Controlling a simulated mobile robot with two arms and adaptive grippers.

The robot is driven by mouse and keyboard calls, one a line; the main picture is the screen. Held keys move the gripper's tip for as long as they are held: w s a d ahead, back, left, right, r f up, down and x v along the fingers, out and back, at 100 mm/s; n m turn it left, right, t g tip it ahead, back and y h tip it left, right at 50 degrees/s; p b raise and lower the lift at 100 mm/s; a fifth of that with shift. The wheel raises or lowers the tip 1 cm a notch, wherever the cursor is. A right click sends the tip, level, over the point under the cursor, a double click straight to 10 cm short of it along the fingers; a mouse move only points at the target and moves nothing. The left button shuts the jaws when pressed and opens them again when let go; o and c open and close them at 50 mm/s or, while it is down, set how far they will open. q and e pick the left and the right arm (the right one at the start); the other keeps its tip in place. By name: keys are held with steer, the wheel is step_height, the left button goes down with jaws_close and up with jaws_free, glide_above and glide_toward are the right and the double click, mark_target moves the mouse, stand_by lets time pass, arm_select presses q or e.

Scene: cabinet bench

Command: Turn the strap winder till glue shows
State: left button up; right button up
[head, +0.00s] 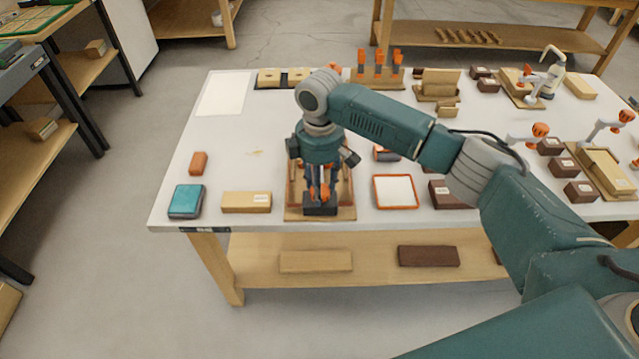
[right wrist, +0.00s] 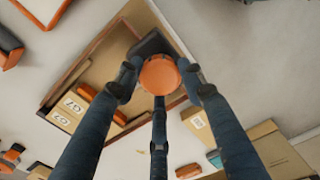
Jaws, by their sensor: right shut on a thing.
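The strap winder has a round orange knob (right wrist: 160,76) on a dark block (right wrist: 152,44), set at one end of a framed wooden board (right wrist: 104,56). In the head view the dark block (head: 320,210) stands at the board's front edge. My right gripper (head: 321,192) points down over it. In the right wrist view my right gripper (right wrist: 159,84) has its fingers closed around the knob. Two white labels with small dark marks (right wrist: 72,108) show on the board beside orange parts; I cannot read them. Glue cannot be made out. My left gripper is out of view.
The board lies on a white table (head: 257,120). A cardboard box (head: 246,202) and a teal box (head: 186,201) lie to its left, an orange-rimmed tray (head: 395,192) to its right. My right arm covers part of the table's middle and right.

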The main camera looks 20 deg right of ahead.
steer(key=m+p, duration=0.1)
steer(key=p, duration=0.1)
steer(key=m+p, duration=0.1)
steer(key=p, duration=0.1)
steer(key=m+p, duration=0.1)
steer(key=p, duration=0.1)
steer(key=shift+a+r+m, duration=0.25)
steer(key=shift+r+m, duration=0.05)
steer(key=shift+r, duration=0.1)
steer(key=shift+w+f+m+p, duration=0.1)
steer(key=shift+f+m+p, duration=0.05)
steer(key=shift+m+p, duration=0.45)
steer(key=shift+f, duration=0.15)
steer(key=shift+w, duration=0.1)
steer(key=o, duration=1.1)
steer(key=shift+o, duration=0.2)
steer(key=shift+f, duration=0.1)
